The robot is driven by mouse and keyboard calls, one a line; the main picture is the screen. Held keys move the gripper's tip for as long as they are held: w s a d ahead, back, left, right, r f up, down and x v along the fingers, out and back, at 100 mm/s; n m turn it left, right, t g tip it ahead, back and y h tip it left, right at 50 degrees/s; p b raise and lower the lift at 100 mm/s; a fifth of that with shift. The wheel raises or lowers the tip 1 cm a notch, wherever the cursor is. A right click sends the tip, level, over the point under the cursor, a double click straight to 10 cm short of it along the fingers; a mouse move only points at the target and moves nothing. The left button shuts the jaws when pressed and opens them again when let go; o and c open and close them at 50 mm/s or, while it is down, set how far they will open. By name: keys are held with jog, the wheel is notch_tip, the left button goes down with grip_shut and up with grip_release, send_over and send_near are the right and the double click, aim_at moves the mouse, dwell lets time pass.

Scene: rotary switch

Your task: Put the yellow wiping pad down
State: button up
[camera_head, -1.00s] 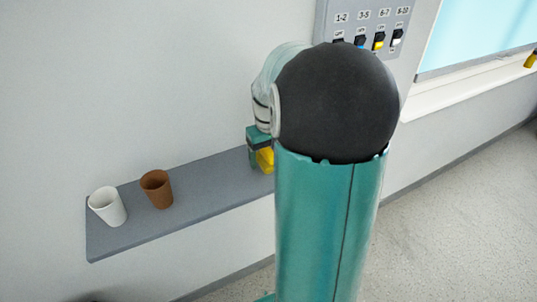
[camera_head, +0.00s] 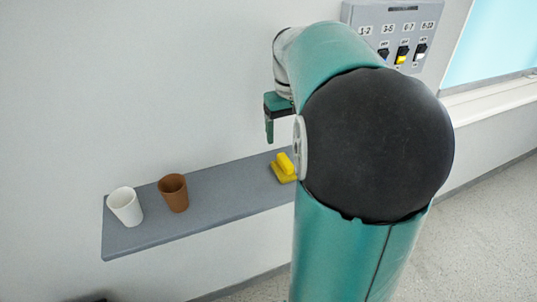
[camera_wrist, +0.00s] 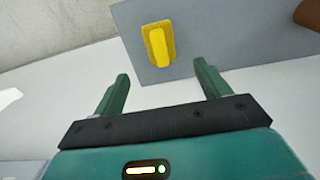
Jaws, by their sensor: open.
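The yellow wiping pad (camera_head: 284,169) rests on the grey wall shelf (camera_head: 222,208), just left of my arm in the head view. In the wrist view the pad (camera_wrist: 158,45) lies on the shelf beyond my fingertips, with its raised grip on top. My gripper (camera_wrist: 160,80) is open and empty, with a clear gap between the fingers and the pad. In the head view one finger of my gripper (camera_head: 269,130) shows above the shelf, apart from the pad. The rest of the gripper is hidden behind my arm.
A white cup (camera_head: 125,207) and a brown cup (camera_head: 173,193) stand on the left part of the shelf. A grey switch panel (camera_head: 400,38) is on the wall at upper right, beside a window (camera_head: 497,42). The shelf between brown cup and pad is clear.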

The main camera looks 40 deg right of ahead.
jog(key=s+a+n+t, duration=0.1)
jog(key=s+a, duration=0.4)
jog(key=a, duration=0.8)
jog(key=s+a+f+n+t, duration=0.1)
jog(key=s+a+t, duration=0.3)
jog(key=a, duration=1)
jog(key=shift+s+n+t, duration=0.3)
jog(key=shift+s+n, duration=0.3)
jog(key=shift+s, duration=0.1)
jog(key=shift+d, duration=0.15)
